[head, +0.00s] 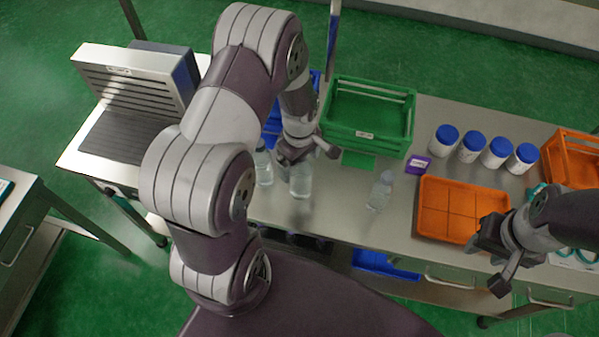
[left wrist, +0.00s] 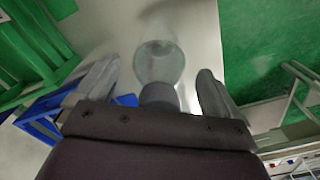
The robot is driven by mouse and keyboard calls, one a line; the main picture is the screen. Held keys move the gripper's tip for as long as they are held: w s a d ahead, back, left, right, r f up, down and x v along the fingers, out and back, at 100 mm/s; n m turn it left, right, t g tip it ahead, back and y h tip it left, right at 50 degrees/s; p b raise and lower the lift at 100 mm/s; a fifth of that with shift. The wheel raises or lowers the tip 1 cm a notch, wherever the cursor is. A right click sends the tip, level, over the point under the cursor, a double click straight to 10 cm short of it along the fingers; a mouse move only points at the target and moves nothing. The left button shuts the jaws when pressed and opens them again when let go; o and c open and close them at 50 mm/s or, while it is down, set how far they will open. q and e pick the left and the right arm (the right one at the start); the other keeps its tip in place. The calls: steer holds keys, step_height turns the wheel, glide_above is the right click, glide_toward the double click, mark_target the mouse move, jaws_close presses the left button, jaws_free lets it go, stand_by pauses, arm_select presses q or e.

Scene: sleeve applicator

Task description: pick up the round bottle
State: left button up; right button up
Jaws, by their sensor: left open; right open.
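A clear bottle (head: 300,180) stands on the steel table in the head view, directly under my left gripper (head: 308,154). In the left wrist view a clear, round-looking bottle (left wrist: 159,62) lies between the two spread fingers of the left gripper (left wrist: 157,85), with a gap on each side. The left gripper is open; its wrist hides the bottle's top in the head view. A second clear bottle (head: 264,168) stands just left, partly behind my arm. A third clear bottle (head: 380,192) stands to the right. My right gripper (head: 490,264) is open and empty by the orange tray.
A green crate (head: 368,138) stands behind the bottles, with blue bins partly hidden beside it. The orange divided tray (head: 432,236) and several white jars with blue lids (head: 470,147) are to the right. A grey slatted machine (head: 130,85) is at the left. The table between bottles and tray is clear.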

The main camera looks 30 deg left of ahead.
arm_select(q)
steer(key=shift+d+f, duration=0.1)
steer(key=shift+f, duration=0.15)
steer(key=shift+d, duration=0.1)
steer(key=shift+c, duration=0.5)
steer(key=shift+r, duration=0.1)
steer(key=c, duration=0.5)
jaws_close()
